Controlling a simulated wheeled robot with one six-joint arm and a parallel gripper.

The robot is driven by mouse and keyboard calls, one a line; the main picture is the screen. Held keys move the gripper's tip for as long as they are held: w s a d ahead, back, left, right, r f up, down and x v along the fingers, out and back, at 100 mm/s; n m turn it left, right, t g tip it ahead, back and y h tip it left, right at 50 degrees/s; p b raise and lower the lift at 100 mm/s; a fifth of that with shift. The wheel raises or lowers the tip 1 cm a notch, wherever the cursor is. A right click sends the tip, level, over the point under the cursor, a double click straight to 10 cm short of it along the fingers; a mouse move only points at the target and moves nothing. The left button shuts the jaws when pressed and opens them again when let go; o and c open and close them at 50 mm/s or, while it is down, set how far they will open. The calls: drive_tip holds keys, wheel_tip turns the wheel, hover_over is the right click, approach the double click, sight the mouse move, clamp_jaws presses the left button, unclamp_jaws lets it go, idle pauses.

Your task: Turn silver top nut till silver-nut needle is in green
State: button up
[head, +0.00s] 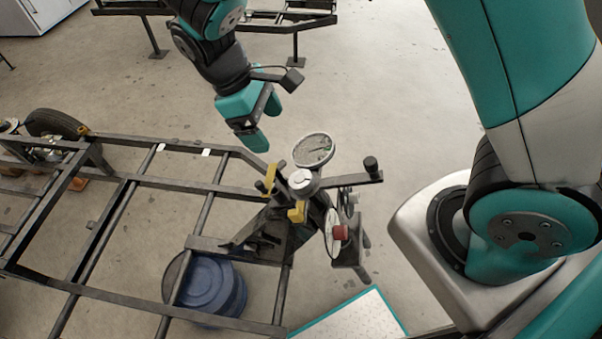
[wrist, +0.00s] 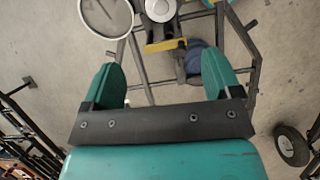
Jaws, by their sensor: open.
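The silver top nut (head: 302,180) sits on top of the suspension stand, with yellow brackets (head: 270,178) beside it. In the wrist view the silver nut (wrist: 160,9) is at the top edge, partly cut off. A round dial (head: 313,150) stands just behind the nut; it also shows in the wrist view (wrist: 106,17). Its needle and any green zone are too small to read. My gripper (head: 258,139) is above and to the left of the nut in the head view, apart from it. In the wrist view my gripper (wrist: 163,82) is open and empty.
A black frame (head: 140,182) with rails fills the left. A red knob (head: 340,232) and more dials are on the stand's right side, near a black-knobbed bar (head: 371,165). Blue round weights (head: 206,283) lie below the frame. Open floor lies behind the stand.

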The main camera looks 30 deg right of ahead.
sight(301, 178)
drive_tip(key=p+x, duration=0.3)
drive_tip(key=x, duration=1.3)
drive_tip(key=shift+f, duration=0.4)
drive_tip(key=shift+c, duration=0.2)
